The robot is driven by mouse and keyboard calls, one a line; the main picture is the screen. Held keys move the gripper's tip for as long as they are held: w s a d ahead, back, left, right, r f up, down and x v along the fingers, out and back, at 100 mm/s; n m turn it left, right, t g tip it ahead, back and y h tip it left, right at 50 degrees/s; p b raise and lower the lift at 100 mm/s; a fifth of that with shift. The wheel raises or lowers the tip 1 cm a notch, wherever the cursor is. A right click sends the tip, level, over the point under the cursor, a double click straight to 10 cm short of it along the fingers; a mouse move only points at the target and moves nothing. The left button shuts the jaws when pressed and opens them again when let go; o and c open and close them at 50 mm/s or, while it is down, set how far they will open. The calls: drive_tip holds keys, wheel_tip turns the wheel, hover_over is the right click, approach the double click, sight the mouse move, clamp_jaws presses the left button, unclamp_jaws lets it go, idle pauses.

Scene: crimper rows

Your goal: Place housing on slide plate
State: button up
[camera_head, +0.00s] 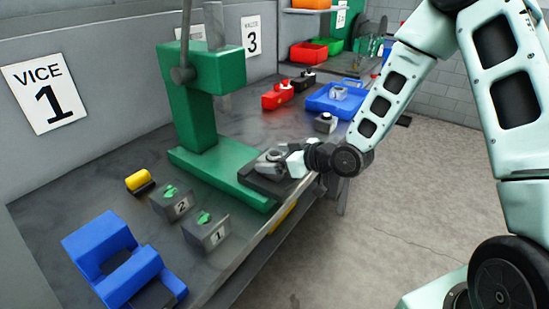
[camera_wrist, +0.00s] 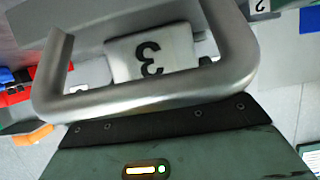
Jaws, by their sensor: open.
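A grey housing (camera_head: 268,166) with a rounded top is at the dark slide plate (camera_head: 272,190), at the foot of the green press, in the head view. It appears to rest on the plate; its underside is partly hidden. My gripper (camera_head: 285,160) is open beside the housing, reaching in from the right. Whether its fingers touch the housing is too small to tell. The wrist view does not clearly show the housing or the slide plate; a bent metal bar (camera_wrist: 150,98) and a dark green body (camera_wrist: 200,150) fill much of it.
The green press (camera_head: 195,100) stands behind the plate. Fixtures marked 2 (camera_head: 172,202) and 1 (camera_head: 207,230), a yellow part (camera_head: 139,180) and a blue holder (camera_head: 112,260) lie to the left. A blue tray (camera_head: 325,104), another grey part (camera_head: 325,122) and a red part (camera_head: 274,97) are farther back.

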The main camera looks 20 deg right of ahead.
drive_tip(key=p+v, duration=0.2)
drive_tip(key=v, duration=0.1)
drive_tip(key=p+v, duration=0.1)
drive_tip(key=v, duration=0.2)
drive_tip(key=p+v, duration=0.2)
drive_tip(key=v, duration=0.2)
drive_tip(key=shift+w+r+p, duration=0.25)
drive_tip(key=shift+r+p, duration=0.05)
drive_tip(key=shift+r, duration=0.1)
drive_tip(key=p, duration=0.2)
drive_tip(key=s+p, duration=0.1)
drive_tip(key=p, duration=0.1)
drive_tip(key=shift+s+d+p, duration=0.2)
drive_tip(key=shift+d+p, duration=0.15)
drive_tip(key=shift+p, duration=0.05)
